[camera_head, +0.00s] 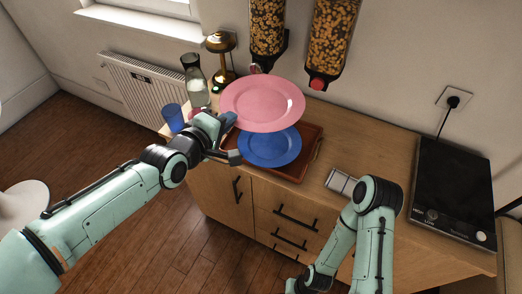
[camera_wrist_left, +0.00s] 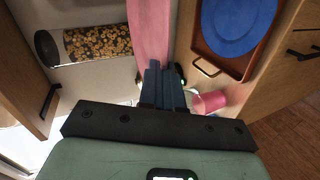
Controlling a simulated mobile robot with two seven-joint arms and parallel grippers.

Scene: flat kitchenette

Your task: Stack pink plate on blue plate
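The pink plate (camera_head: 262,104) is held in the air by my left gripper (camera_head: 231,122), which is shut on its left rim. The plate hangs above and slightly behind the blue plate, apart from it. In the left wrist view the pink plate (camera_wrist_left: 149,30) shows nearly edge-on, running up from the closed fingers (camera_wrist_left: 162,85). The blue plate (camera_head: 270,149) lies on a brown tray (camera_head: 299,175) on the counter; its back edge is covered by the pink plate. It also shows in the left wrist view (camera_wrist_left: 236,22). My right gripper is out of view.
Left of the tray stand a blue cup (camera_head: 173,118), a glass carafe (camera_head: 196,90) and a gold lamp (camera_head: 220,45). Cereal dispensers (camera_head: 331,40) hang behind. A black hob (camera_head: 454,190) is at right. A pink cup (camera_wrist_left: 209,103) shows near the fingers.

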